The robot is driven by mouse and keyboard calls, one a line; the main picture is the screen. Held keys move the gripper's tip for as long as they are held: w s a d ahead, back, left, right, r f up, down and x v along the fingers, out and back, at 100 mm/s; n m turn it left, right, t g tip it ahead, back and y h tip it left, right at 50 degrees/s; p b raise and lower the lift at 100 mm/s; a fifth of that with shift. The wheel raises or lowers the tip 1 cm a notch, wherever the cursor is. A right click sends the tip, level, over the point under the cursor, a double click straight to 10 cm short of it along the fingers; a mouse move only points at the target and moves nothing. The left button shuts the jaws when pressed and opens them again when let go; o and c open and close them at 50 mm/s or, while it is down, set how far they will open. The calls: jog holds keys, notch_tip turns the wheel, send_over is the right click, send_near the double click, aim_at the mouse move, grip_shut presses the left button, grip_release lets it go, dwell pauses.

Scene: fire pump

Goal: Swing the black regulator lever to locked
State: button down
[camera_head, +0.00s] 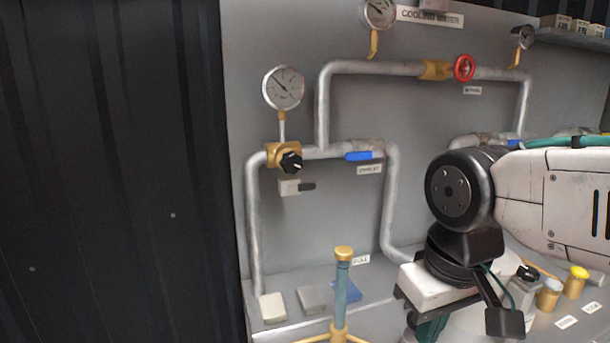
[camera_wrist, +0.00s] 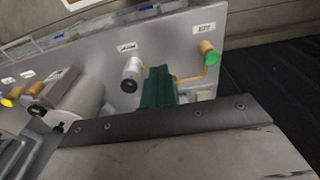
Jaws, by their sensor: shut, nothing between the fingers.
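The brass regulator (camera_head: 272,154) sits on the grey pipe at the upper left of the panel, with a round black knob (camera_head: 291,163) on its front. Just below it, a small grey box (camera_head: 289,188) carries a short black lever (camera_head: 307,186) that points right, about level. My gripper (camera_head: 432,328) is low and to the right in the head view, well apart from the lever and mostly hidden by my wrist. In the wrist view, my green gripper fingers (camera_wrist: 158,86) are shut and empty over the panel's bench part. The regulator and lever are not recognisable there.
A blue-handled valve (camera_head: 364,156) and a red handwheel (camera_head: 464,68) sit on the pipes. A pressure gauge (camera_head: 283,88) stands above the regulator. A brass-topped blue post (camera_head: 342,282) rises in front of the panel. The space before the regulator looks free.

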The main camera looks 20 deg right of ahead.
jog(key=w+a+r+t, duration=0.1)
jog(key=w+r+t, duration=0.1)
jog(key=w+r, duration=0.4)
jog(key=w+a+r+t, duration=0.1)
jog(key=w+r+t, duration=0.2)
jog(key=w+r, duration=0.4)
jog(key=w+a+r+t, duration=0.1)
jog(key=w+r, duration=0.6)
jog(key=w, duration=1.1)
jog(key=shift+r+t, duration=0.25)
jog(key=shift+t, duration=0.55)
jog(key=shift+w+f, duration=0.1)
jog(key=shift+w, duration=0.05)
send_over(302, 187)
jog(key=d, duration=0.2)
notch_tip(302, 187, down, 7)
jog(key=shift+s+f, duration=0.3)
jog(key=shift+f, duration=0.7)
jog(key=shift+s+f, duration=0.3)
jog(key=shift+f, duration=0.65)
